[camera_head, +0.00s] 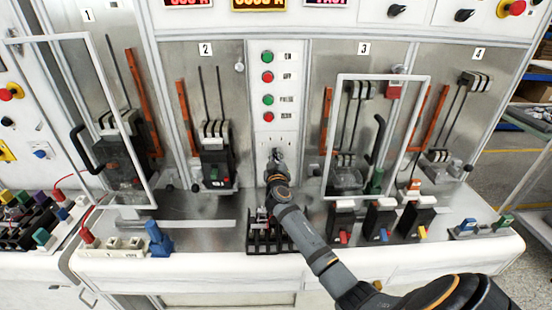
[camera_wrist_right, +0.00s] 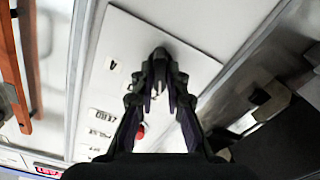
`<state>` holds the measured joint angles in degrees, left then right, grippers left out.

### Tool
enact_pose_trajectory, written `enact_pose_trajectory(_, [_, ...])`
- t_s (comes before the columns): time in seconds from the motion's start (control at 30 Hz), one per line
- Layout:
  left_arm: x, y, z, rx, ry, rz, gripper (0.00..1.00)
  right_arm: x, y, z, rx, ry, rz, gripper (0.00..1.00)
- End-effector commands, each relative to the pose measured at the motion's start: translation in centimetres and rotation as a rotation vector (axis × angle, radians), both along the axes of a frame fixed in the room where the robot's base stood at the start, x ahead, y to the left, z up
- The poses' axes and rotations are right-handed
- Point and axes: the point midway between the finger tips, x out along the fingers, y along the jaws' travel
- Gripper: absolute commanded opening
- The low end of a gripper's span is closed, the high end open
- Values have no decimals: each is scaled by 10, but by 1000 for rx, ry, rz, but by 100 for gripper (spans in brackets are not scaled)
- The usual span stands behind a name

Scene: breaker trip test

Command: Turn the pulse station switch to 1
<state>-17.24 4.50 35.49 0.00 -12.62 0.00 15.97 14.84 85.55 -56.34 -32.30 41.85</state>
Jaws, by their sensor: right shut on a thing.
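The pulse station is a narrow light panel (camera_head: 292,110) in the middle of the head view, with a column of green and red buttons. Its small dark switch (camera_wrist_right: 160,54) is low on the panel and mostly hidden by my right gripper (camera_head: 277,157). In the right wrist view, the fingers of my right gripper (camera_wrist_right: 160,75) meet around the switch against the light panel. They are shut on it. The switch's angle cannot be read clearly. My left gripper is not in view.
Bays marked 1 to 4 hold breakers, such as the one in bay 2 (camera_head: 213,155). A white-framed clear door (camera_head: 383,77) stands at bay 3. A black rack (camera_head: 268,240) is below my right gripper. Blocks with coloured parts (camera_head: 380,221) line the shelf at right.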

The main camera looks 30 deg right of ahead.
Motion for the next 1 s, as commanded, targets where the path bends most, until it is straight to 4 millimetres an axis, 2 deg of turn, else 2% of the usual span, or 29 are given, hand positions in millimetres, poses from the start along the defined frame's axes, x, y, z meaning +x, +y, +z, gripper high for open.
enact_pose_trajectory(0.23, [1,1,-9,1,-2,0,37,0,1,-2,-159,98,0,0])
enact_pose_trajectory(0.6, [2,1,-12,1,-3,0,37,1,1,-2,-391,240,0,0])
enact_pose_trajectory(1.0, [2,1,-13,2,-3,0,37,1,2,-2,-511,313,1,0])
